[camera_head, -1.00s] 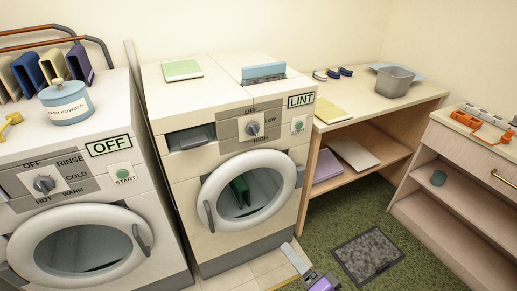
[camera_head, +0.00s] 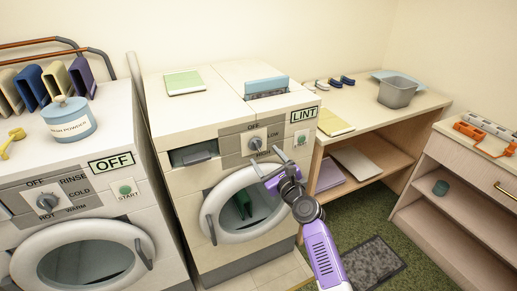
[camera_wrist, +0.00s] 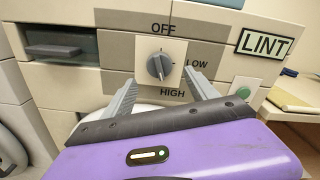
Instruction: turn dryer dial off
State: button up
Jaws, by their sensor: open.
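The dryer dial (camera_head: 256,143) is a round grey knob on the dark panel of the middle machine, which bears a LINT sign. In the wrist view the dial (camera_wrist: 159,66) has OFF above it, LOW to its right and HIGH below. Its raised grip stands close to upright; I cannot tell for sure which label it points to. My gripper (camera_head: 265,157) is open and empty, in front of the panel just below the dial. In the wrist view its two fingers (camera_wrist: 160,77) flank the dial left and right, with no clear contact.
The dryer's round door (camera_head: 213,232) is under my arm, and a green start button (camera_head: 301,137) is right of the dial. The left washer has its own dial (camera_head: 47,202) and an OFF sign. A wooden table (camera_head: 427,101) stands to the right.

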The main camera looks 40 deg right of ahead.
aim_at(258, 148)
jog(key=shift+b+x, duration=0.55)
jog(key=shift+x, duration=2.5)
jog(key=shift+f, duration=0.1)
jog(key=c, duration=1.3)
